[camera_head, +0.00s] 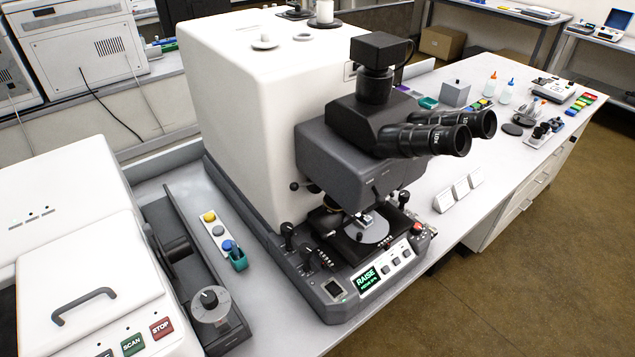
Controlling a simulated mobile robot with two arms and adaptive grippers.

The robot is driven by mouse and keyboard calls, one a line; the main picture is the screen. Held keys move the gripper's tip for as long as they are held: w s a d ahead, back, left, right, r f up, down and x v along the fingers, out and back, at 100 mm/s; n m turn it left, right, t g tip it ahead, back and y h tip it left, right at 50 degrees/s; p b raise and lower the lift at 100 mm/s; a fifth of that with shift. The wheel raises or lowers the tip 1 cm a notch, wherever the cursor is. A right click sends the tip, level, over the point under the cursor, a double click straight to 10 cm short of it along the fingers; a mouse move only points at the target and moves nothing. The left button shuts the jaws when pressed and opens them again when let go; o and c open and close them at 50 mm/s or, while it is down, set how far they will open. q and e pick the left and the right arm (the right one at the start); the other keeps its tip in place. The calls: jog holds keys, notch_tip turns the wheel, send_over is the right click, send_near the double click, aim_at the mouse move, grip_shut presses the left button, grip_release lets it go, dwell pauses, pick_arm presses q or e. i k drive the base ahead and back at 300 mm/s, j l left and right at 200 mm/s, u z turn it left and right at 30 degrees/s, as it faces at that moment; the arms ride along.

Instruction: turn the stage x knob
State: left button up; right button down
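The infrared microscope (240,100) stands on the bench, with a white body, a dark grey head and black eyepieces (440,135). Its dark stage (352,243) with a pale round plate (368,229) sits below the head. Black knobs are on the left of the stage: an upright one (288,232) and a lower one (308,256). Another black knob (403,197) is on the right side. I cannot tell which is the stage x knob; no label is readable. A green display (369,279) on the front panel reads "RAISE". Neither of my grippers is in view.
White cards (461,189) and bottles (507,91) are on the right bench.

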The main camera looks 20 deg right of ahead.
aim_at(403, 196)
jog(key=i+l+z, duration=0.1)
jog(key=l, duration=0.35)
jog(key=i+l+z, duration=0.15)
jog(key=l, duration=0.25)
jog(key=i+l+z, duration=0.1)
jog(key=l, duration=0.35)
jog(key=i+l+z, duration=0.25)
jog(key=i+l, duration=0.15)
jog(key=l, duration=0.35)
jog(key=i+l+z, duration=0.15)
jog(key=l, duration=0.2)
jog(key=i, duration=0.6)
